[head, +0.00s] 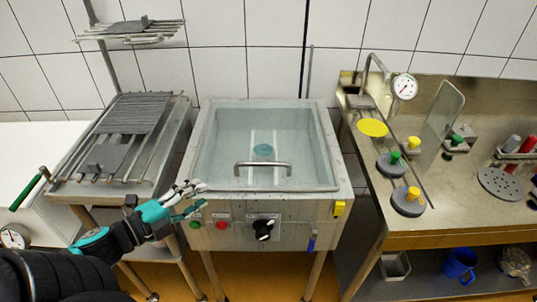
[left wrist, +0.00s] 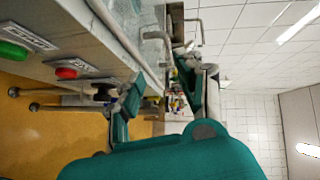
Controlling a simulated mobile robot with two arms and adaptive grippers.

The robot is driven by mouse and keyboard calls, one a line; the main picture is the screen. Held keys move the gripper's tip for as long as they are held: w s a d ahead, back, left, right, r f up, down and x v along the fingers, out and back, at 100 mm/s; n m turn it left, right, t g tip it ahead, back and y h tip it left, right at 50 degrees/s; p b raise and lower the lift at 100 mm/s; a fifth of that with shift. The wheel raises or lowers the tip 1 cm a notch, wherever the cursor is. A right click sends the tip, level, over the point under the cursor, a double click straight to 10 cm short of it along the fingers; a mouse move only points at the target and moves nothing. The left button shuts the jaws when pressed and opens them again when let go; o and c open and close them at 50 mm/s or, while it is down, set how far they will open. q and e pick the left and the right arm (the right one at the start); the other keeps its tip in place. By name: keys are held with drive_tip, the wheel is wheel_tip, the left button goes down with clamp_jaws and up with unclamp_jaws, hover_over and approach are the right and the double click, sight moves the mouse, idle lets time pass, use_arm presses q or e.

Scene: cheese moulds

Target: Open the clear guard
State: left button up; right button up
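The clear guard (head: 225,150) lies over the square steel basin in the middle of the head view. It looks closed, with a round greenish thing (head: 263,152) visible through it. Its grey bar handle (head: 262,166) runs across near the front edge. My left gripper (head: 200,197) is at the basin's front left corner, left of the handle and apart from it. Its teal fingers are spread with nothing between them. My right gripper is not in view.
The basin's front panel carries a green button (head: 195,223), a red button (head: 222,225) and a black knob (head: 263,229). A steel bench (head: 450,215) with a gauge (head: 404,87) stands right. A slatted rack table (head: 120,150) stands left.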

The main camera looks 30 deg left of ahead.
use_arm(q)
approach(261, 165)
drive_tip(key=w, duration=0.3)
drive_tip(key=shift+w+a+f+m+h, duration=0.1)
drive_tip(key=shift+w+f+m+h, duration=0.05)
drive_tip(key=shift+f+m+h, duration=0.2)
drive_tip(key=x, duration=0.6)
drive_tip(key=shift+w+f, duration=0.2)
drive_tip(key=shift+w, duration=0.35)
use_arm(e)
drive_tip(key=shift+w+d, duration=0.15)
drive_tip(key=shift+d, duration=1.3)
use_arm(q)
clamp_jaws()
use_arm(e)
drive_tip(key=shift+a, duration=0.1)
use_arm(q)
drive_tip(key=shift+f, duration=0.1)
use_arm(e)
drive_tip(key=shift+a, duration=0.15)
